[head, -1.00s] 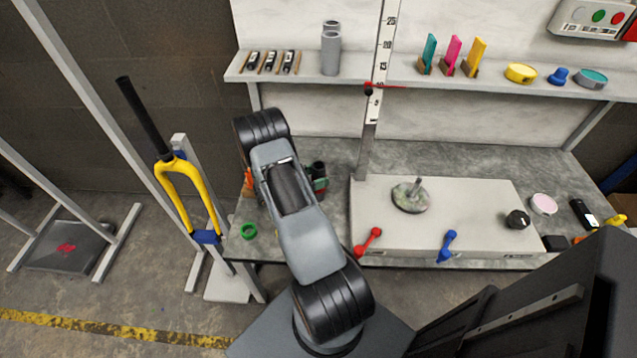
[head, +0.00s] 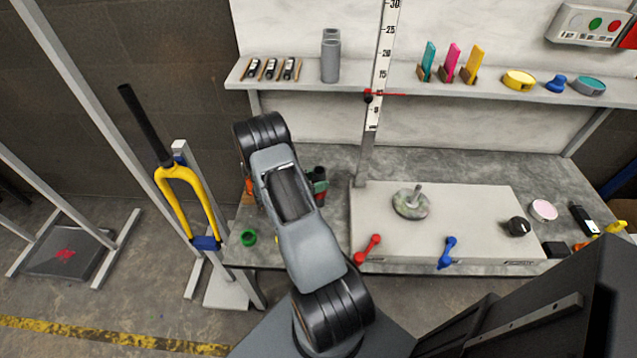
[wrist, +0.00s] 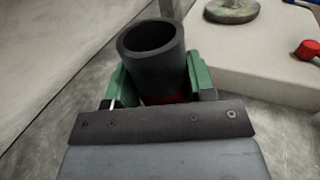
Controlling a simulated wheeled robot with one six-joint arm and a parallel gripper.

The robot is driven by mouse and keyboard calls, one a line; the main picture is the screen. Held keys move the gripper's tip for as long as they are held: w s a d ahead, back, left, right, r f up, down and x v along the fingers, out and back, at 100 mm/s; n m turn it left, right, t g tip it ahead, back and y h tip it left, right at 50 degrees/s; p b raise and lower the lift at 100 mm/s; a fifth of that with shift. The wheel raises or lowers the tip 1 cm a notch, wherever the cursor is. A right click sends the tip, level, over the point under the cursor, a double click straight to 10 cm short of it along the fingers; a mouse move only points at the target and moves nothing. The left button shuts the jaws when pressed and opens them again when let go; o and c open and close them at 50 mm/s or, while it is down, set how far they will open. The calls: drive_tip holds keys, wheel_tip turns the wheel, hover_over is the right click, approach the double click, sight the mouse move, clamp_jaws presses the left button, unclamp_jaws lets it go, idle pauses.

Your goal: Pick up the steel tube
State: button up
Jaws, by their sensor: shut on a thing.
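A dark grey, hollow, open-topped tube (wrist: 150,40), which I take to be the steel tube, stands between the green fingers of my gripper (wrist: 158,84) in the wrist view. The fingers are shut on it, one at each side. Its open end faces up toward the camera; its lower end is hidden by the gripper's dark plate. In the head view the dark tube (head: 319,173) shows just right of my wrist, over the grey bench, with green finger beside it. I cannot tell whether its base touches the bench. A small patch of red shows under it.
A pale raised plate (head: 470,220) lies right of the gripper, bearing a round disc with a post (head: 411,203), a red handle (head: 368,247) and a blue handle (head: 447,252). An upright ruler post (head: 378,90) stands behind. A green ring (head: 248,238) lies at left.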

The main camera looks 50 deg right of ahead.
drive_tip(key=a+r+p, duration=0.1)
drive_tip(key=a+r, duration=1.1)
drive_tip(key=a, duration=0.2)
drive_tip(key=shift+s+p, duration=0.3)
drive_tip(key=shift+p, duration=0.1)
